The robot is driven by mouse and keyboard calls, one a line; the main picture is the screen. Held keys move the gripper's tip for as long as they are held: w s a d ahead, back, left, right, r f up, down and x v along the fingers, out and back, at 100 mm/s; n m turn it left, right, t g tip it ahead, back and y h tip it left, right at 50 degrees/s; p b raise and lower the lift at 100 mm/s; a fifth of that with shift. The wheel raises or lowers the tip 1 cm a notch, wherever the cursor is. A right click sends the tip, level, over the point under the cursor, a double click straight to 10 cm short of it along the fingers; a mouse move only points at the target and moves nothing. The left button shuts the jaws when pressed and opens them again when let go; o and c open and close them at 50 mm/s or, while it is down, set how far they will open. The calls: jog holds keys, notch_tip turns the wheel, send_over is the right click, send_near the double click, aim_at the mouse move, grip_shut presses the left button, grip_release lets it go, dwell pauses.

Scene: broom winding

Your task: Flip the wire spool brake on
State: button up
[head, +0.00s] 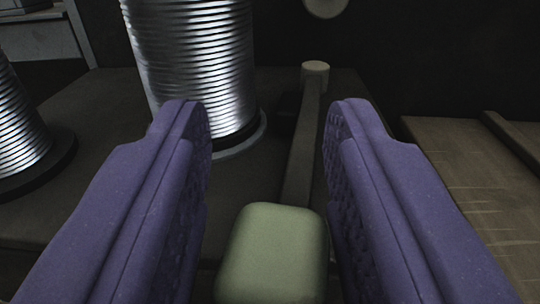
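The wire spool (198,65) is a large roll of shiny silver wire, upright on a dark platform just beyond my left finger. A brake lever (303,135) stretches from a round pivot (315,72) at the back towards me. Its near end is a pale green block-shaped handle (272,254). My gripper (268,115) is open, with one purple finger on each side of the lever and handle. A gap shows between the handle and the right finger; I cannot tell whether the left finger touches it. The fingers hide part of the platform and the spool's lower edge.
A second wire spool (20,130) stands at the left edge. A wooden plank surface (490,180) with a raised strip lies to the right. A round pale knob-like thing (326,6) shows at the top. The dark platform (95,225) has bare room between the spools.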

jog(key=shift+o, duration=0.3)
jog(key=shift+s, duration=0.1)
jog(key=s+p, duration=0.2)
jog(key=s, duration=0.5)
jog(key=shift+s+p, duration=0.3)
jog(key=shift+p, duration=0.1)
